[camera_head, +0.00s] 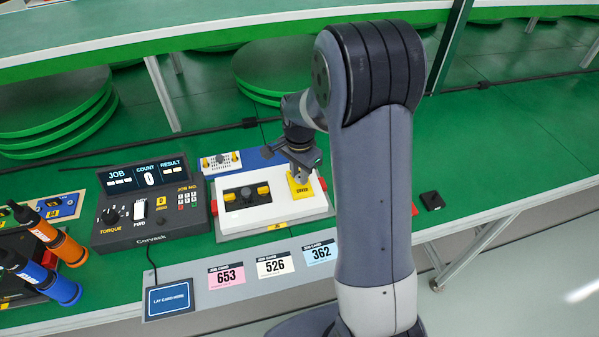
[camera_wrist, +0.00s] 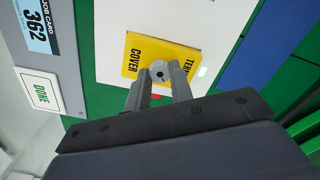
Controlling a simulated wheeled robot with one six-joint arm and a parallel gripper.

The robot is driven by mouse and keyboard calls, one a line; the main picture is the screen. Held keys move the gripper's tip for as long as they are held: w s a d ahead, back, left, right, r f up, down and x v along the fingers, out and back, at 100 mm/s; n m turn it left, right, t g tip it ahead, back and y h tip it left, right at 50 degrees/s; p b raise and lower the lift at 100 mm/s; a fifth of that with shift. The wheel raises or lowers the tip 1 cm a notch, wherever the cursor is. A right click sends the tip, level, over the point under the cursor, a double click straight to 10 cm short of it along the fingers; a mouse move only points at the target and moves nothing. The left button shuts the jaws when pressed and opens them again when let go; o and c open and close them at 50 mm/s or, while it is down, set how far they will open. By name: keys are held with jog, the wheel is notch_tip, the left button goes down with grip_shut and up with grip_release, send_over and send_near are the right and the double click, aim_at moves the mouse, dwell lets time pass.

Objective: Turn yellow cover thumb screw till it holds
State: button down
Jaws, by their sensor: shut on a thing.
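The yellow cover (camera_head: 300,187) lies on the right part of the white unit (camera_head: 262,211). In the wrist view the yellow cover (camera_wrist: 134,66) carries a small round grey thumb screw (camera_wrist: 159,70) with a dark centre. My gripper (camera_wrist: 159,79) is shut on the thumb screw, one finger on each side of it. In the head view my gripper (camera_head: 299,172) comes down over the cover from above and hides the screw. How deep the screw sits cannot be seen.
A dark Corvask controller (camera_head: 150,212) stands left of the unit. Job cards 653 (camera_head: 227,276), 526 (camera_head: 275,264) and 362 (camera_head: 320,252) lie in front. Orange (camera_head: 69,250) and blue (camera_head: 62,290) drivers stand far left. A small black box (camera_head: 432,201) is at right.

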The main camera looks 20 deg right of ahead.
aim_at(299, 177)
jog(key=shift+m, duration=0.9)
jog(key=c, duration=1.2)
grip_release()
jog(key=shift+c, duration=0.2)
notch_tip(299, 177, up, 11)
jog(key=shift+f, duration=0.1)
